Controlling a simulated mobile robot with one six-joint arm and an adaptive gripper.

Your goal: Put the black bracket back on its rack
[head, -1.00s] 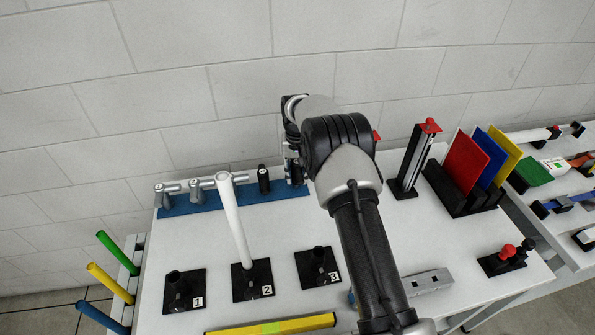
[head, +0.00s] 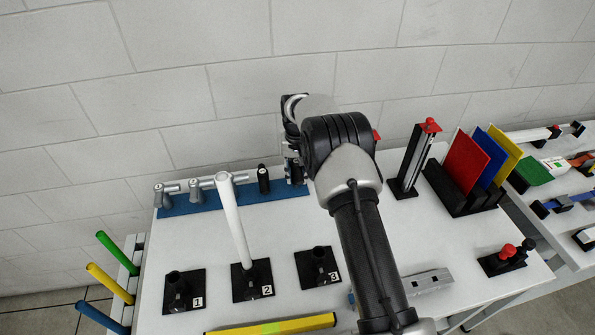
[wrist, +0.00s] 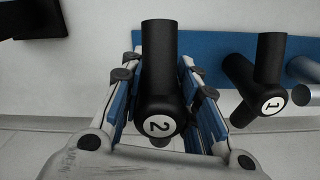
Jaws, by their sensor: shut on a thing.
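A black bracket (wrist: 158,50) marked "2" sits between the two fingers of my gripper (wrist: 160,88) in the wrist view. My gripper is shut on it. The blue rack (wrist: 212,74) lies behind the bracket there, near the rack's end. I cannot tell whether the bracket touches the rack. A second black bracket (wrist: 265,75), marked "1", stands on the rack beside it. In the head view my gripper (head: 294,168) is over the right end of the blue rack (head: 215,206), partly hidden by my arm. Bracket "1" (head: 263,180) is just left of it.
Two grey brackets (head: 195,188) stand on the rack's left part. A white tube (head: 233,220) rises from base 2 in front. A black post with a red top (head: 409,165) and coloured plates (head: 466,165) stand to the right. The wall (head: 240,90) is close behind.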

